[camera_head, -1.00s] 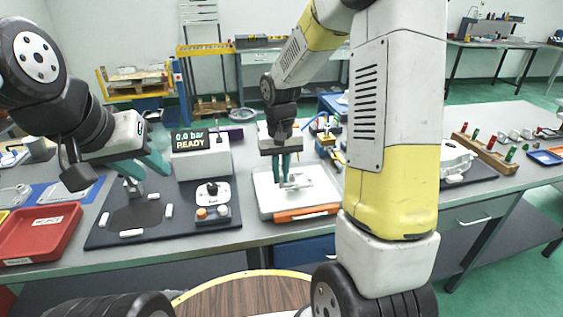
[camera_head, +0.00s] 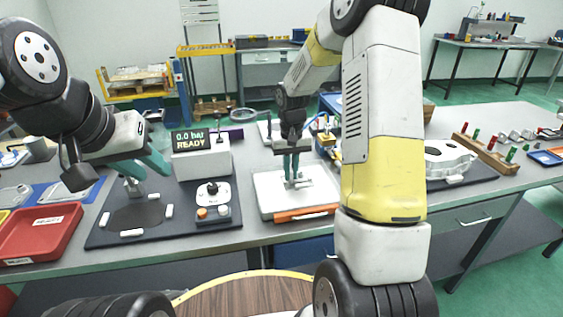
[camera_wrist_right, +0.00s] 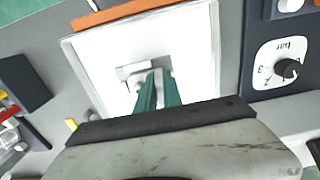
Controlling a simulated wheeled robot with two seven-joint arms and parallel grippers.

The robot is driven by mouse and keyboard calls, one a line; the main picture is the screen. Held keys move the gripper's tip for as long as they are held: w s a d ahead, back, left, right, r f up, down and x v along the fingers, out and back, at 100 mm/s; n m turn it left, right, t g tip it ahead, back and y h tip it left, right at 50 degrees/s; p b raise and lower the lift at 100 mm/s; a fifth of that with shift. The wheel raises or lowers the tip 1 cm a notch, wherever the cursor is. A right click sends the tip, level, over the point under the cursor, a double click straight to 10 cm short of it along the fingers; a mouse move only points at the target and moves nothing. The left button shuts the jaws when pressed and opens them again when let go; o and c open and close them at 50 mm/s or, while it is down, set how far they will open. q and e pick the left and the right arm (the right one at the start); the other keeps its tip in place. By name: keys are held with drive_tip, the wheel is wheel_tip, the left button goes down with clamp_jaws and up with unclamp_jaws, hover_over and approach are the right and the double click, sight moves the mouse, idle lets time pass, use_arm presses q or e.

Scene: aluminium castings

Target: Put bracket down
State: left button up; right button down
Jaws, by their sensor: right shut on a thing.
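The bracket (camera_wrist_right: 134,72) is a small light-grey angled metal piece. It is at the fingertips of my right gripper (camera_wrist_right: 158,92), whose green fingers are shut on it. In the head view my right gripper (camera_head: 292,178) points down over a white plate (camera_head: 322,190) with an orange front edge, and the bracket is low over or touching the plate; I cannot tell which. My left gripper (camera_head: 157,164), with green fingers, is over the dark mat at the left; its fingertips are small and I cannot tell how far apart they are.
A pressure box (camera_head: 201,155) reading "0.0 bar READY" and a knob panel (camera_head: 212,202) stand left of the plate. A red tray (camera_head: 38,232) lies at far left. A large white casting (camera_head: 447,160) and a wooden peg rack (camera_head: 487,153) are at right.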

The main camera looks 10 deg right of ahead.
sight(291, 169)
drive_tip(key=shift+f, duration=0.1)
drive_tip(key=c, duration=1.5)
unclamp_jaws()
drive_tip(key=s+r+t, duration=0.1)
drive_tip(key=s+r, duration=0.1)
drive_tip(key=r, duration=0.7)
drive_tip(key=s+r, duration=0.3)
drive_tip(key=r, duration=0.6)
drive_tip(key=s+a+r+t+y, duration=0.1)
drive_tip(key=s+r+t, duration=0.1)
drive_tip(key=s, duration=0.7)
drive_tip(key=s+a+r+t+y, duration=0.1)
drive_tip(key=s+r+t, duration=0.1)
drive_tip(key=s, duration=0.8)
drive_tip(key=shift+s+r+t, duration=0.15)
drive_tip(key=shift+r+t, duration=0.2)
drive_tip(key=shift+t, duration=0.25)
drive_tip(key=shift+a, duration=0.1)
